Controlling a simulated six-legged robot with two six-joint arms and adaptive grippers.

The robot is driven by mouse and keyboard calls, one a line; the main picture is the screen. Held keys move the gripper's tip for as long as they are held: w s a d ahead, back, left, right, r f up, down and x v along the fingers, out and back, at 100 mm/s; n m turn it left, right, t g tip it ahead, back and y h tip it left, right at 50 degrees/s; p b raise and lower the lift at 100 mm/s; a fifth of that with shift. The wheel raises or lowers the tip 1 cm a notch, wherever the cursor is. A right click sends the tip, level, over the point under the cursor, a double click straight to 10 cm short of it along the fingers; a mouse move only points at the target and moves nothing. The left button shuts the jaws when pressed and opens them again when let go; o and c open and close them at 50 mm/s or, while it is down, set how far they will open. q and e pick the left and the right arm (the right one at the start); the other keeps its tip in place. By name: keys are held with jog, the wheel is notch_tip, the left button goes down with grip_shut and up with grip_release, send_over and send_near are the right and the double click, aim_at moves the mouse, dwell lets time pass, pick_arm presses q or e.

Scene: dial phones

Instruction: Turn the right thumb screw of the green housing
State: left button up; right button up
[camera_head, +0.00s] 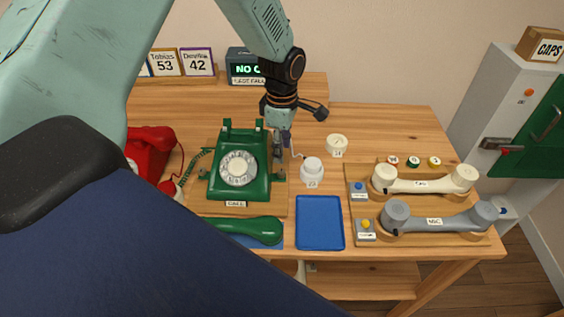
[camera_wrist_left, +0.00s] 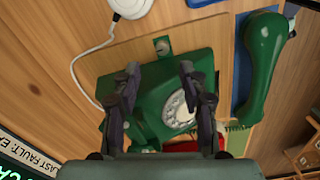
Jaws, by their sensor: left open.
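The green housing (camera_head: 226,184) is a dial phone body with a white dial (camera_head: 238,168), on a wooden base. It also fills the middle of the left wrist view (camera_wrist_left: 150,85). Its right thumb screw (camera_wrist_left: 163,46) shows in that view as a small metal piece at the housing's edge, just past the fingertips. My left gripper (camera_head: 281,146) is at the right side of the housing. In the left wrist view its two fingers (camera_wrist_left: 160,70) are apart with nothing between them, their tips short of the screw. Whether they touch the housing I cannot tell. My right gripper is not in view.
The green handset (camera_head: 248,231) lies in front of the housing. A blue tray (camera_head: 320,222) is empty to its right. White knob pieces (camera_head: 312,172) stand close to the right of my gripper. A red phone (camera_head: 150,150) is at the left. Cream and grey handsets (camera_head: 430,182) lie on the right.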

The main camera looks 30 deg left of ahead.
aim_at(281, 172)
pick_arm(q)
notch_tip(281, 172, down, 8)
jog(key=shift+s+d+r+b, duration=0.15)
jog(key=shift+b, duration=0.35)
jog(key=shift+s+r, duration=0.1)
jog(key=shift+s, duration=0.15)
jog(key=shift+c, duration=0.4)
jog(key=shift+w, duration=0.25)
jog(key=c, duration=0.4)
jog(key=shift+s, duration=0.1)
grip_shut()
